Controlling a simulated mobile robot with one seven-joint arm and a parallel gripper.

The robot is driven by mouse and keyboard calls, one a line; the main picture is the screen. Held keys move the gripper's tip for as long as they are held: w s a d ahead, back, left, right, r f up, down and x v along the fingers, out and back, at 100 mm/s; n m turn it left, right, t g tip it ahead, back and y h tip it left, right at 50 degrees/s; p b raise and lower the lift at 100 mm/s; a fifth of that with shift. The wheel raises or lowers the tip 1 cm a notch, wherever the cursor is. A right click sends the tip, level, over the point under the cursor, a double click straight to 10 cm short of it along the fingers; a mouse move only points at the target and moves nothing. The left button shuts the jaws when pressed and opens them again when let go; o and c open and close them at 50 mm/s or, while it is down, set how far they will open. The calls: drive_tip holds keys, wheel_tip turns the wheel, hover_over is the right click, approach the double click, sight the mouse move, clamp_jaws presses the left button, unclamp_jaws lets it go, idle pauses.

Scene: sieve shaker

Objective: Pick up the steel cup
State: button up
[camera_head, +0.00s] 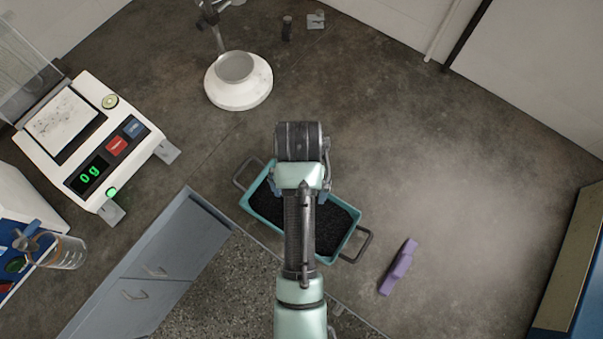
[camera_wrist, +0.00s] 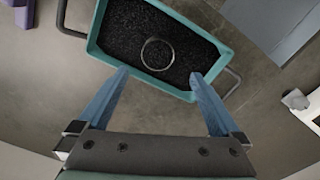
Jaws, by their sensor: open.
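A thin pale metal ring, which looks like the rim of the steel cup (camera_wrist: 157,41), shows among black granules in a teal tray (camera_wrist: 96,28). Granules fill the ring and surround it, so the cup's walls are hidden. My gripper (camera_wrist: 158,76) is open. Its two blue fingers reach over the tray's near edge, one on each side of the ring in the picture, with the ring ahead of them. I cannot tell the height between fingertips and granules. In the head view my arm covers the middle of the teal tray (camera_head: 342,244), and the cup is hidden there.
The tray has grey wire handles at both ends. A purple object (camera_head: 398,267) lies to its right. A round white stand (camera_head: 238,82) is behind.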

wheel_tip(320, 180, down, 6)
drive_tip(key=shift+f, duration=0.1)
drive_tip(key=shift+s+d+f+p, duration=0.1)
drive_tip(key=shift+f+p, duration=0.05)
drive_tip(key=shift+f, duration=1.2)
drive_tip(key=shift+d+f+p, duration=0.1)
drive_tip(key=shift+f+p, duration=0.05)
drive_tip(key=shift+f, duration=1.15)
drive_tip(key=shift+r, duration=0.1)
drive_tip(key=c, duration=1.5)
